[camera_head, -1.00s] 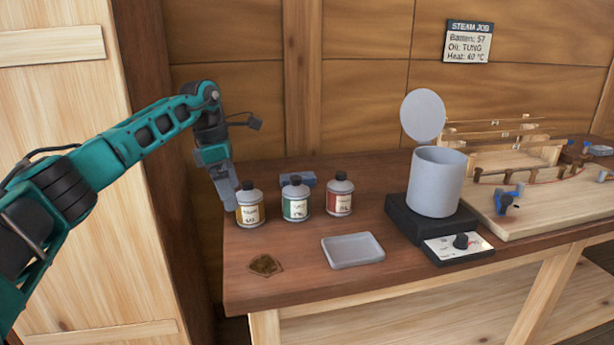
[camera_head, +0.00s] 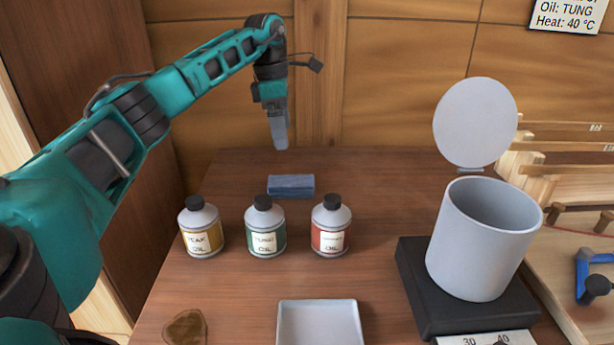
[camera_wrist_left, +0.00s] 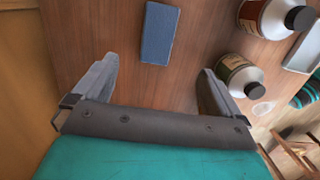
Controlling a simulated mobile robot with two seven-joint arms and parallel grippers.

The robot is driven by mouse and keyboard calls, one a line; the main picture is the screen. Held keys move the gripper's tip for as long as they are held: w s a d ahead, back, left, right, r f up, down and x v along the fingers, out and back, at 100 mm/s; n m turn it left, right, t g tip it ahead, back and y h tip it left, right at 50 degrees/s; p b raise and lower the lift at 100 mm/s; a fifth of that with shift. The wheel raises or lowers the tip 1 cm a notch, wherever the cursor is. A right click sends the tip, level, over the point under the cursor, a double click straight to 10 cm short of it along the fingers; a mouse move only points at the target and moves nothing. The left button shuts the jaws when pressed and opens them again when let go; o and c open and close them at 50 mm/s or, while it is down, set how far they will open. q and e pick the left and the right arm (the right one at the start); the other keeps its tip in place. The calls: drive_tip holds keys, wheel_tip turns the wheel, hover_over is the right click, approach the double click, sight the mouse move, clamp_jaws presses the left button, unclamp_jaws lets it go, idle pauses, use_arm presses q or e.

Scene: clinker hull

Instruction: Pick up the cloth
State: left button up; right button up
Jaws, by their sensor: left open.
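The cloth (camera_head: 291,186) is a folded blue-grey block lying flat on the bench, behind the row of bottles. It also shows in the left wrist view (camera_wrist_left: 160,33), ahead of the space between the two fingers. My left gripper (camera_head: 281,146) is above the back of the bench, behind and slightly left of the cloth, pointing down. In the left wrist view its fingers (camera_wrist_left: 158,80) are wide apart with nothing between them. The cloth is clear of the fingers. My right gripper is not in view.
Three oil bottles stand in front of the cloth: yellow-labelled (camera_head: 201,228), green-labelled (camera_head: 265,228) and red-labelled (camera_head: 331,228). A grey tray (camera_head: 320,304) and brown stain (camera_head: 186,329) lie nearer. A grey pot (camera_head: 474,245) with raised lid (camera_head: 475,123) stands right. The bench beside the cloth is bare.

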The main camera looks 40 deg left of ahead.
use_arm(q)
drive_tip(key=b, duration=0.1)
hover_over(290, 181)
drive_tip(key=f, duration=0.6)
drive_tip(key=shift+s+a+f, duration=0.25)
drive_tip(key=shift+s, duration=0.1)
drive_tip(key=shift+w+f, duration=0.1)
drive_tip(key=shift+f, duration=0.45)
drive_tip(key=f, duration=0.5)
drive_tip(key=shift+w+d+f+b, duration=0.15)
drive_tip(key=shift+w+b, duration=0.1)
drive_tip(key=shift+b, duration=0.15)
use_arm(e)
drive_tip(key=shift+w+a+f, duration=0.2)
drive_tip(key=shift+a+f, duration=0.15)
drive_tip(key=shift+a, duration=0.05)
use_arm(q)
drive_tip(key=c, duration=1.1)
drive_tip(key=shift+r, duration=0.25)
drive_tip(key=shift+c, duration=0.2)
wheel_tip(290, 181, up, 20)
drive_tip(key=p, duration=0.3)
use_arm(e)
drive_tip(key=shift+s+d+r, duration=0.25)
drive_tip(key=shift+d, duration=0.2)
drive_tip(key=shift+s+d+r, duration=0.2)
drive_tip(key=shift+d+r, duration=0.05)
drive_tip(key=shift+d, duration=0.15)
